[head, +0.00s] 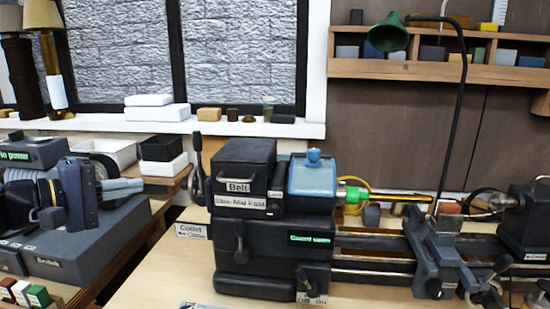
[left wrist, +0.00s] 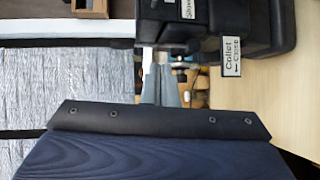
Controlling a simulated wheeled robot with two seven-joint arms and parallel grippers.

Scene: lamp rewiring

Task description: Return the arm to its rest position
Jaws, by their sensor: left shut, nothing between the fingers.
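My left gripper (head: 140,185) reaches in from the left in the head view, with pale blue-grey fingers pointing right. The fingers are shut together with nothing between them. They are to the left of the black lathe headstock (head: 230,245), apart from its lever by a small gap. In the left wrist view the gripper's closed fingers (left wrist: 157,62) point toward the dark machine body, near the white Collet/Close label (left wrist: 233,55). My right gripper does not show.
The lathe has a blue cover (head: 312,178), a rail and levers running right. Black and white boxes (head: 165,167) sit just behind the left gripper. A grey machine labelled Broken (head: 75,250) is below it.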

